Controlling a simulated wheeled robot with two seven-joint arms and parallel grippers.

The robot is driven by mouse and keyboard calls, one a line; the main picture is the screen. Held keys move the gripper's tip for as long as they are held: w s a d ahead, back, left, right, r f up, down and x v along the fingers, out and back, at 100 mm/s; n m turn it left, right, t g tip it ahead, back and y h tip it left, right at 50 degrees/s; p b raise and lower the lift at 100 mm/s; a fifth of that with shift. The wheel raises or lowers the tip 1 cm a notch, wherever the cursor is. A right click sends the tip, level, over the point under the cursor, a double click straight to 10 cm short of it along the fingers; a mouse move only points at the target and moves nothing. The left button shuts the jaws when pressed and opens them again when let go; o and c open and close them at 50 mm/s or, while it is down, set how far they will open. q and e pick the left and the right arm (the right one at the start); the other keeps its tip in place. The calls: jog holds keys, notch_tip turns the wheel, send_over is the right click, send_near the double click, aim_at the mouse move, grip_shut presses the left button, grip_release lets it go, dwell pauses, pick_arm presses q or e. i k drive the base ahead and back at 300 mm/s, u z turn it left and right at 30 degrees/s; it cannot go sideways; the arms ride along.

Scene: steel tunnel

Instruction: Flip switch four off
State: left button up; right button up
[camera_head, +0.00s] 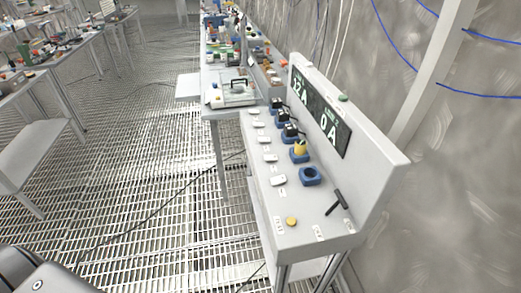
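A light grey control console (300,226) stands right of centre against the wall. A row of several white switches runs along its left side, from the far switch (254,111) to the nearest switch (278,181). Small labels sit beside them, too small to read, so I cannot tell which is switch four or how each is set. To their right is a row of blue sockets. The nearest socket (309,176) is empty, a yellow plug (300,148) sits in the one behind it, and black plugs (289,130) sit farther back. Neither gripper is in view.
A yellow button (291,222) and a black lever (336,203) are at the console's near end. Cluttered tables (35,135) stand left. The grated floor (150,160) between is clear except for cables.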

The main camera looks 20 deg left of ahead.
aim_at(266, 157)
jog(key=u, duration=1.1)
jog(key=i, duration=0.4)
jog(key=z, duration=1.8)
